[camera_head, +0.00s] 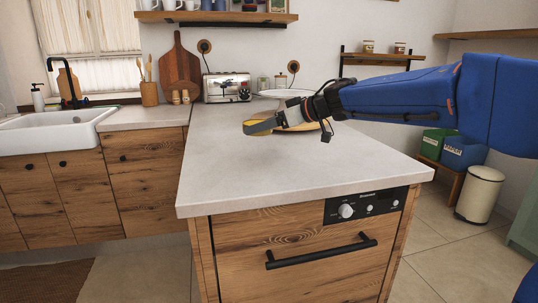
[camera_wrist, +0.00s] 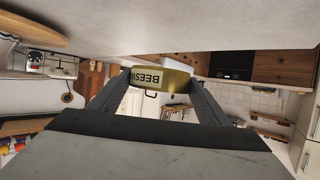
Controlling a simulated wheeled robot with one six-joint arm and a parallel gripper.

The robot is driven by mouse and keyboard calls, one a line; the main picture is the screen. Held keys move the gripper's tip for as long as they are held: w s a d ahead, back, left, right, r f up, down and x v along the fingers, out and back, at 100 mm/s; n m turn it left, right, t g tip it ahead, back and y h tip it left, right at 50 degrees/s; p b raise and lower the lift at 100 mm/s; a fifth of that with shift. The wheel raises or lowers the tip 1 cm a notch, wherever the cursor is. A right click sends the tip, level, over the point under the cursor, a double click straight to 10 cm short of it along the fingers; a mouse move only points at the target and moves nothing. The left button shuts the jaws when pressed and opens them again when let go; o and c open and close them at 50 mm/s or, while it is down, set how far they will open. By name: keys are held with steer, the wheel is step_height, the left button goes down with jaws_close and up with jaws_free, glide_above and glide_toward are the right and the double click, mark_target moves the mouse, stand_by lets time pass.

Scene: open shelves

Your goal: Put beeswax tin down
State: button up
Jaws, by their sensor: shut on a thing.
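The beeswax tin is a small yellow-gold tin with a pale label; in the wrist view the tin (camera_wrist: 178,81) sits between my fingertips, with the letters "BEESW" readable. In the head view only a yellow part of the tin (camera_head: 254,122) shows, beside the dark fingers. My gripper (camera_head: 262,126) is shut on it, at the end of the blue arm reaching in from the right. It is low over the pale countertop (camera_head: 240,165). I cannot tell whether the tin touches the counter. In the wrist view my gripper (camera_wrist: 160,85) points along the counter.
A round wooden board (camera_head: 297,127) lies behind my gripper, partly hidden by it. A toaster (camera_head: 227,87), a tall cutting board (camera_head: 179,66) and small jars (camera_head: 280,81) stand at the back. The front half of the counter is clear.

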mark_target(264, 162)
steer(key=shift+f, duration=4.6)
steer(key=shift+s+f, duration=0.1)
steer(key=shift+f, duration=0.25)
